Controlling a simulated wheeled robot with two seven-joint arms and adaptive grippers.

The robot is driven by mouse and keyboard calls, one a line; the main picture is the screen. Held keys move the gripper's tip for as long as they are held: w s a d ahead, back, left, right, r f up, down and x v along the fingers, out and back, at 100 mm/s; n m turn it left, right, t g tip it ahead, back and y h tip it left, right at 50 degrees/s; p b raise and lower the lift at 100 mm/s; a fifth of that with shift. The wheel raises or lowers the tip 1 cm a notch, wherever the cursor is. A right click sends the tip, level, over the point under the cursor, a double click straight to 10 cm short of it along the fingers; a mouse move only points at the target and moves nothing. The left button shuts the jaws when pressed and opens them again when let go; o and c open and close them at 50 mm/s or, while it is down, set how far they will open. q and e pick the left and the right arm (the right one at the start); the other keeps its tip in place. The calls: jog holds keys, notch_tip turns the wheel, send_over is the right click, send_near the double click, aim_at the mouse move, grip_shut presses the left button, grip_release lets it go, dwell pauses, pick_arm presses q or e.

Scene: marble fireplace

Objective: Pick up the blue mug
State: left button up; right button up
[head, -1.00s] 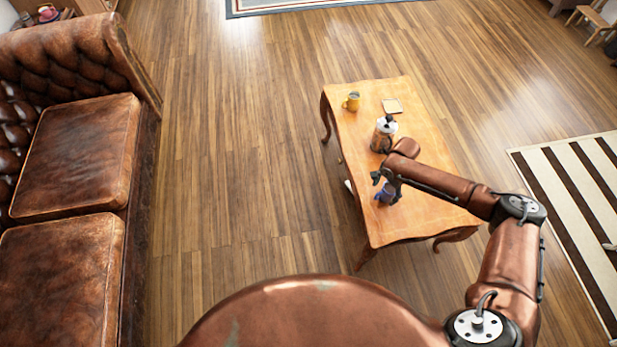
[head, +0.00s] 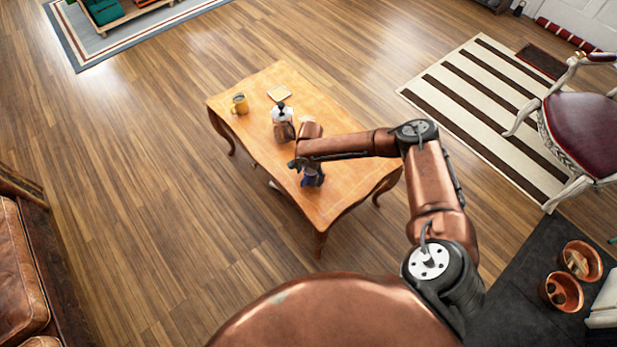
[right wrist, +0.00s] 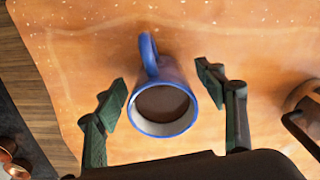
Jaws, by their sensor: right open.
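The blue mug (head: 314,179) stands on the wooden coffee table (head: 345,190), near its front edge, partly hidden by my right gripper (head: 302,166). In the right wrist view the mug (right wrist: 180,72) is seen from above, upright, with brown contents and its handle pointing to the top of the picture. My right gripper (right wrist: 160,92) is open, one finger on each side of the mug, with visible gaps between fingers and mug. My left gripper is not in view.
A glass and metal coffee press (head: 284,130) stands behind the mug, close to my right arm. A yellow mug (head: 239,104) and a small flat square (head: 279,93) are at the table's far end. A chair (head: 585,130) and copper bowls (head: 565,292) are at right.

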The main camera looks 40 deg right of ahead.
jog(key=shift+c, duration=0.2)
jog(key=c, duration=1.6)
